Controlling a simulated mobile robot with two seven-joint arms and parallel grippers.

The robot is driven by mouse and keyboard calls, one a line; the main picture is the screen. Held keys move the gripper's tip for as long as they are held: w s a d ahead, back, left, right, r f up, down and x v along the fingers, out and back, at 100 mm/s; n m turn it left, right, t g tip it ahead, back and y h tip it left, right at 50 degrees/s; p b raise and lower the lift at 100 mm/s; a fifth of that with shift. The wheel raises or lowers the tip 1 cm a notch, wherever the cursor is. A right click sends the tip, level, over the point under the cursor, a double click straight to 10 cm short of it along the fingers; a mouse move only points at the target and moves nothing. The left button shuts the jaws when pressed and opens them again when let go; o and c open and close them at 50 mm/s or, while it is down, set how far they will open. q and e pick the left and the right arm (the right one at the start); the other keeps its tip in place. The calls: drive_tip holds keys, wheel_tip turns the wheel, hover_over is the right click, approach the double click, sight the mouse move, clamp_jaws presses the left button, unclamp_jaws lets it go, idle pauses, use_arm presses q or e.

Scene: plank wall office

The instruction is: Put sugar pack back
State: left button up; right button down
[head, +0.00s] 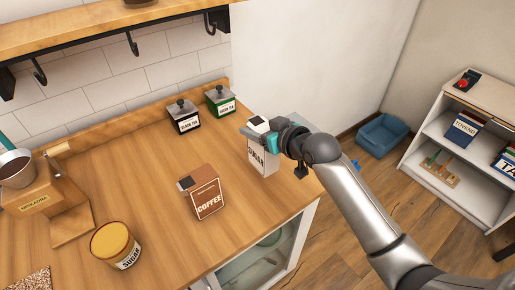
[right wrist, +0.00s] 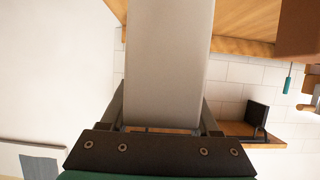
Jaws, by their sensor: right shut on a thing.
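The white sugar pack (head: 259,160), with dark lettering on its front, is upright near the right end of the wooden counter (head: 150,165). My right gripper (head: 265,134) is shut on its upper part and hides some of it. I cannot tell whether its base touches the counter. In the right wrist view the pack (right wrist: 168,65) fills the gap between the two fingers. A round jar labelled sugar (head: 112,243), with a yellowish-brown top, stands at the front left of the counter. My left gripper is not in view.
A brown coffee pack (head: 203,192) stands mid-counter. Black (head: 184,117) and green (head: 221,101) tea tins stand by the tiled wall. A wooden coffee grinder (head: 50,192) is at left. A hooked shelf (head: 90,28) hangs above. Bare counter lies between the coffee pack and tins.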

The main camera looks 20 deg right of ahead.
sight(257, 146)
drive_tip(key=shift+f+b, duration=0.6)
drive_tip(key=shift+f, duration=2.45)
drive_tip(key=shift+c, duration=0.6)
unclamp_jaws()
drive_tip(key=shift+f, duration=0.1)
drive_tip(key=shift+r, duration=0.2)
drive_tip(key=p+v, duration=0.2)
drive_tip(key=v, duration=1)
drive_tip(key=shift+f, duration=0.1)
